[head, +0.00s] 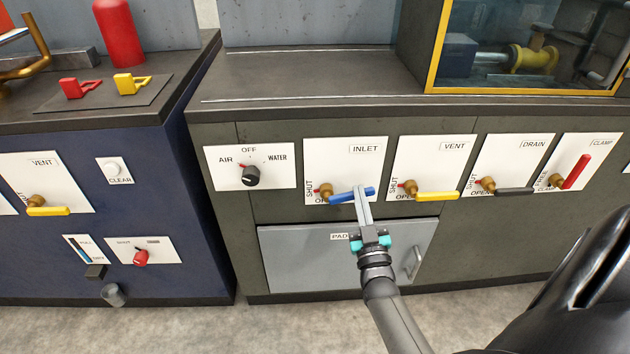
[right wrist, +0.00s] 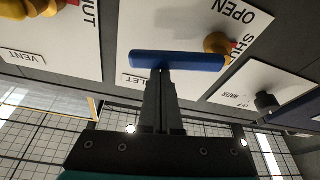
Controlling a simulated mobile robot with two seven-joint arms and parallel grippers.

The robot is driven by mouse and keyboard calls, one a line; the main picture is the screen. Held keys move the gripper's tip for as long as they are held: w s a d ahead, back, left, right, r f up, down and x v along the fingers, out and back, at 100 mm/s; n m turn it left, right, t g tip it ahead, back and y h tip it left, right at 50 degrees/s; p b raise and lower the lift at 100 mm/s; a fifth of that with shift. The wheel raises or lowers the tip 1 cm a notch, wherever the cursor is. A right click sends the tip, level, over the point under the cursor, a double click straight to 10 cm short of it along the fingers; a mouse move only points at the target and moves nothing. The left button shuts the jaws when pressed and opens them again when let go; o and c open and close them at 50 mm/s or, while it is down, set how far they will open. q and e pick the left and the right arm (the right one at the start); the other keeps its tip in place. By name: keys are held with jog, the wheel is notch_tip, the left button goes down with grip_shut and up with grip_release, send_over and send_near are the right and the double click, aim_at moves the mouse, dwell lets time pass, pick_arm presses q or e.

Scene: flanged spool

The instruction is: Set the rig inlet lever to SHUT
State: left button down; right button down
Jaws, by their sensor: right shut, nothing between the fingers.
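The INLET panel (head: 372,152) on the grey cabinet carries a blue lever (head: 340,197) on a brass pivot (head: 326,190). The lever points right from the pivot, tilted slightly up. SHUT is printed upright left of the pivot; OPEN is below, partly hidden by the lever. My right gripper (head: 361,190) is shut and empty, its fingertips at the lever's outer half. In the right wrist view the closed fingertips (right wrist: 160,72) meet the edge of the blue lever (right wrist: 190,61), touching or very near it. My left gripper is not in view.
VENT (head: 437,196), DRAIN (head: 514,191) and CLAMP (head: 576,172) levers sit to the right, the AIR/WATER knob (head: 251,176) to the left. A drawer (head: 300,262) with a handle (head: 414,263) lies below. A yellow-framed case (head: 530,91) holds a yellow spool (head: 532,59).

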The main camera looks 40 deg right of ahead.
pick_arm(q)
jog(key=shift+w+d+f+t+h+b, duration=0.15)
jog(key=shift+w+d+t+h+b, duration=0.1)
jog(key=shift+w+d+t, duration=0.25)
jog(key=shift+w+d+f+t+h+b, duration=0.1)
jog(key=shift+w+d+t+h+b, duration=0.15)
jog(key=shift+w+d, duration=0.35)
pick_arm(e)
jog(key=shift+s+d+f+m+g+h, duration=0.15)
jog(key=shift+f+m+g+h, duration=0.25)
jog(key=shift+m, duration=0.65)
jog(key=shift+s+d+f+m+g+h, duration=0.1)
jog(key=shift+f+m+g+h, duration=0.1)
jog(key=shift+f+m+h, duration=0.65)
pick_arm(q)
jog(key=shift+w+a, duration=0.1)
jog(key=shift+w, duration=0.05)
pick_arm(e)
jog(key=shift+r+y, duration=0.25)
jog(key=shift+r, duration=0.05)
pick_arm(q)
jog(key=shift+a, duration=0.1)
pick_arm(e)
jog(key=shift+w+r, duration=0.1)
